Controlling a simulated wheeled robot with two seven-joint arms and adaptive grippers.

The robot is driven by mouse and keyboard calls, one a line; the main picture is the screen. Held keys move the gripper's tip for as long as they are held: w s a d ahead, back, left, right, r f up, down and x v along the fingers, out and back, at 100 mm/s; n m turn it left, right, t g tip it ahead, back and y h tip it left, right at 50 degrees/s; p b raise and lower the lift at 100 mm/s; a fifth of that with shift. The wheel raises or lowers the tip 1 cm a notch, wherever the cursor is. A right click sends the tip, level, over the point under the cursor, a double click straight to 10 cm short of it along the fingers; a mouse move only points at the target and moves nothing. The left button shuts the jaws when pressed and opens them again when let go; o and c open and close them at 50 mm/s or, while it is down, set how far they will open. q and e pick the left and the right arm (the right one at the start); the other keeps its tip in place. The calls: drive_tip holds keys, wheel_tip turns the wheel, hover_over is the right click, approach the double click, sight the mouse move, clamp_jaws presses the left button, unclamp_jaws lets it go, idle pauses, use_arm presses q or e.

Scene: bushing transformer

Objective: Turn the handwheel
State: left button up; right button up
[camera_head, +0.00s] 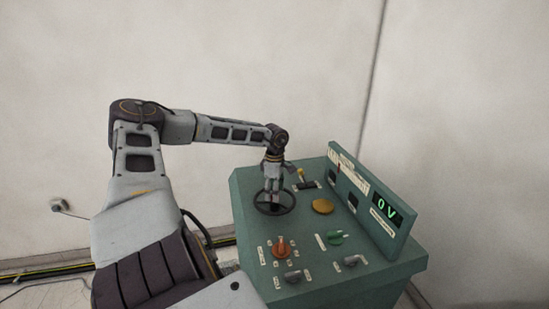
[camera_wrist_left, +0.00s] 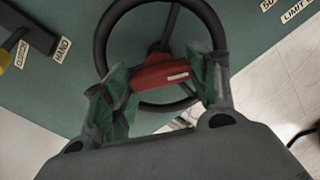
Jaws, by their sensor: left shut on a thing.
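The black handwheel (camera_head: 290,205) lies on the top of the green control console. In the left wrist view its dark rim (camera_wrist_left: 102,42) and spokes fill the upper middle, with a red labelled piece (camera_wrist_left: 160,74) across it. My left gripper (camera_head: 273,199) points down onto the wheel. In the left wrist view my left gripper (camera_wrist_left: 165,80) has one finger at each end of the red piece and is shut on the handwheel. The exact contact at the fingertips is partly hidden. My right gripper is not in view.
The console (camera_head: 338,285) also carries a yellow-tipped lever (camera_head: 300,174), a round yellow button (camera_head: 322,206), a red knob (camera_head: 281,248) and a green knob (camera_head: 336,237). Its raised panel display (camera_head: 387,209) reads 0 V. A pale wall stands behind.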

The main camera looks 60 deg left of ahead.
use_arm(q)
drive_tip(key=shift+r, duration=0.1)
drive_tip(key=o, duration=1.4)
drive_tip(key=shift+o, duration=0.2)
wheel_tip(320, 180, up, 12)
idle(0.4)
